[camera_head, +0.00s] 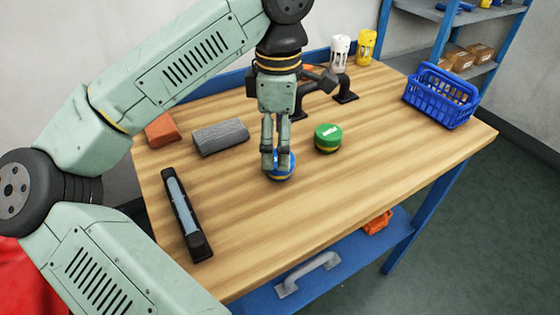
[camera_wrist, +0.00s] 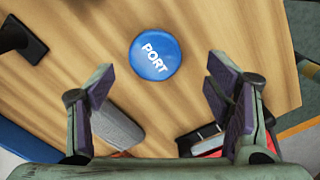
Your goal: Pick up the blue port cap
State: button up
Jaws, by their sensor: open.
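The blue port cap (camera_wrist: 155,56) is a round blue disc with white PORT lettering. It lies on the wooden table (camera_head: 390,150). In the head view the blue port cap (camera_head: 283,168) is partly hidden behind my gripper (camera_head: 274,160), which points down over it. In the wrist view my gripper (camera_wrist: 163,90) is open, its two fingers spread wide, with nothing between them. The cap appears beyond the fingertips, roughly centred between them. I cannot tell the exact height of the fingertips above it.
A green cap (camera_head: 328,137) sits close to the right. A grey block (camera_head: 220,137), an orange-red block (camera_head: 161,130) and a black holder (camera_head: 187,215) lie to the left. A blue basket (camera_head: 441,95) stands at the right corner. Black pipe stands (camera_head: 344,91) are behind.

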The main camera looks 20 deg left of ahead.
aim_at(276, 175)
jog(key=shift+w+f+p, duration=0.15)
jog(key=shift+f+p, duration=0.25)
jog(key=shift+f, duration=0.9)
jog(key=shift+w+f+p, duration=0.15)
jog(key=shift+f+p, duration=0.2)
jog(key=shift+f, duration=0.9)
jog(key=c, duration=1)
